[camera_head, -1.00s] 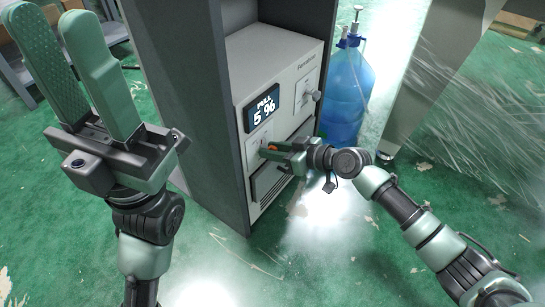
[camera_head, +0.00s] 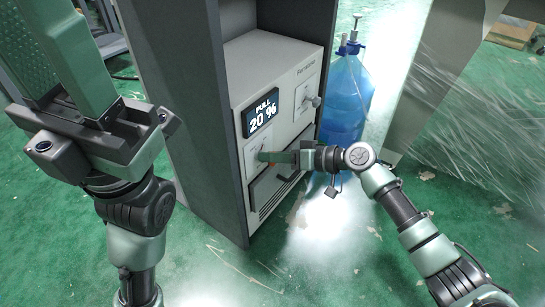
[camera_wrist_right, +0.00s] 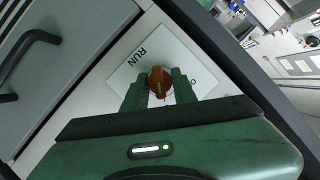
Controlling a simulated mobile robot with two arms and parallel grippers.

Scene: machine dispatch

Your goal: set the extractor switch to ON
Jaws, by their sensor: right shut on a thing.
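The grey extractor unit (camera_head: 290,75) stands inside a dark cabinet, with a display (camera_head: 260,115) reading "PULL 20 %". My right gripper (camera_head: 265,157) is at its lower front, below the display. In the right wrist view, its fingers (camera_wrist_right: 159,88) are shut around an orange rotary knob (camera_wrist_right: 159,78) on a white plate (camera_wrist_right: 180,58). The plate reads "RUN" on one side and has a partly covered label on the other. The knob is mostly hidden in the head view. My left gripper (camera_head: 60,50) is raised at the left, empty, its fingers apart.
A second knob (camera_head: 313,101) sits at the unit's upper right. A dark handle (camera_wrist_right: 38,48) lies near the plate. A blue bottle (camera_head: 346,95) stands right of the cabinet (camera_head: 190,110). Translucent sheeting (camera_head: 480,85) hangs at the right. Green floor in front is clear.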

